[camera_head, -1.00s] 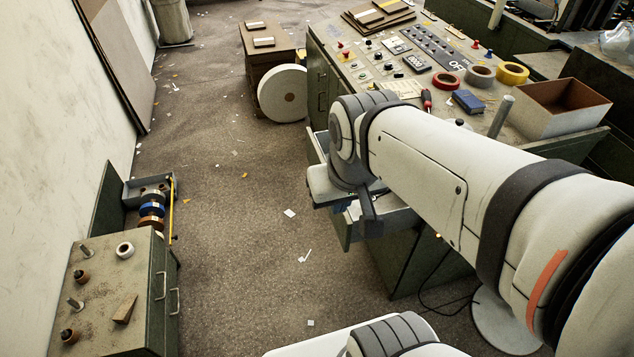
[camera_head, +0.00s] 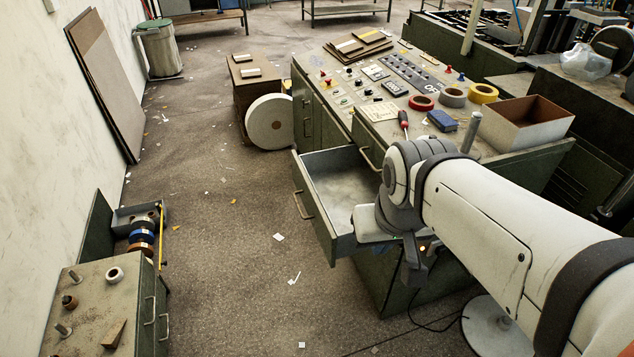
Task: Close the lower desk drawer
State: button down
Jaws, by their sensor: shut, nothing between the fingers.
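The dark green desk (camera_head: 312,118) stands at centre right with a control panel on top. Its lower drawer stands pulled out well to the left. The drawer's front (camera_head: 313,212) carries a bar handle (camera_head: 302,205), and its pale interior (camera_head: 345,172) looks empty. Another handle (camera_head: 371,157) shows on a drawer front above it. My gripper (camera_head: 413,278) is shut and empty, pointing down by the drawer's near right corner. The wrist hides that corner. I cannot tell whether the gripper touches the drawer.
Tapes, a screwdriver (camera_head: 403,122) and an open box (camera_head: 523,122) sit on the desk top. A white roll (camera_head: 270,122) stands beyond the drawer. A low green cabinet (camera_head: 95,310) stands at lower left. The floor left of the drawer is clear apart from scraps.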

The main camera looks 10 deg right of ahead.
aim_at(330, 184)
jog(key=z, duration=0.05)
jog(key=i, duration=1)
jog(key=z, duration=0.1)
